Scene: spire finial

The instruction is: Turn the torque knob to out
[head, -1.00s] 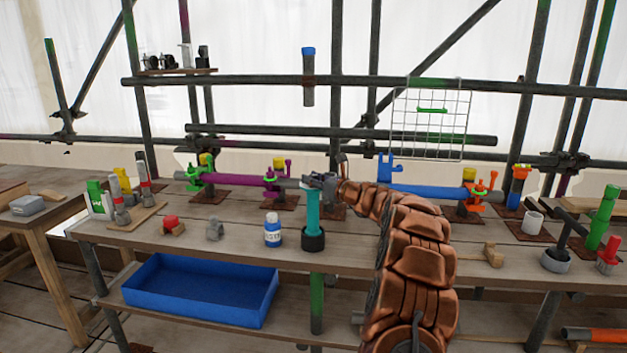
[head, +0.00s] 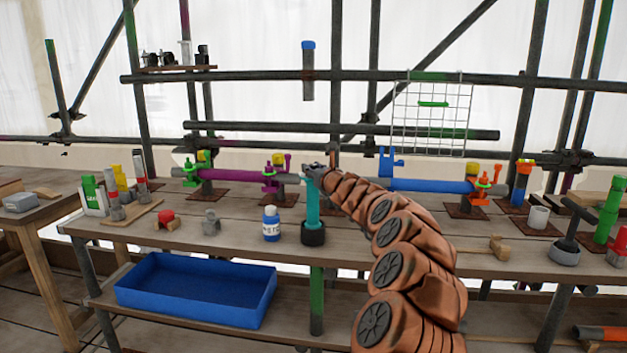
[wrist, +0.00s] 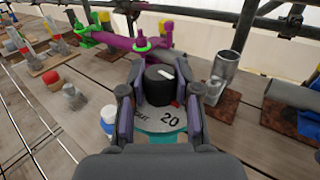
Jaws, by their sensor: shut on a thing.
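The torque knob (wrist: 158,91) is black with a white pointer line on top that points toward the upper right in the wrist view. It sits on a pale dial plate (wrist: 150,120) with a "20" at its lower right, other lettering partly hidden at lower left, and a small red mark beside the knob. In the head view the plate tops a teal upright tool (head: 313,206) standing in a black cup (head: 313,234). My gripper (wrist: 160,92) has a finger on each side of the knob and is shut on it; in the head view my gripper (head: 314,171) hides the knob.
A purple pipe (head: 235,175) with clamps lies behind to the left, a blue pipe (head: 430,186) to the right. A blue tray (head: 195,290) is on the lower shelf.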

